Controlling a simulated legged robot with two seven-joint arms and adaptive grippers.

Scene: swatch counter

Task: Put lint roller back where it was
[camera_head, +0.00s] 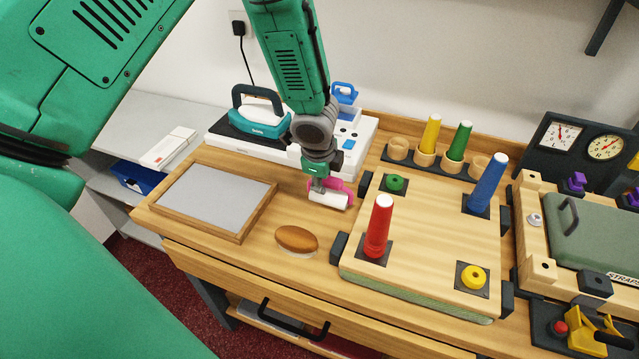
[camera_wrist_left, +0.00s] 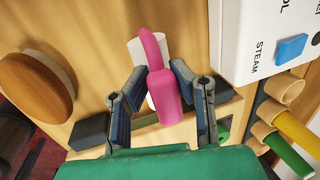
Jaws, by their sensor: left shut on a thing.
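The lint roller has a pink handle and a white roll. In the head view the lint roller (camera_head: 334,199) is at the bare wood between the grey framed pad and the peg board. My left gripper (camera_head: 318,188) comes down on it from above and is shut on its pink handle. In the left wrist view the two fingers of my left gripper (camera_wrist_left: 160,74) are on either side of the pink handle of the lint roller (camera_wrist_left: 166,92), with the white roll partly hidden behind it. I cannot tell whether the roller touches the counter. My right gripper is not in view.
A wooden brush (camera_head: 296,240) lies in front of the roller. The framed pad (camera_head: 215,197) is to the left, and the peg board (camera_head: 430,240) with upright coloured cones is to the right. An iron (camera_head: 260,118) stands on a white station behind. Bare wood lies around the brush.

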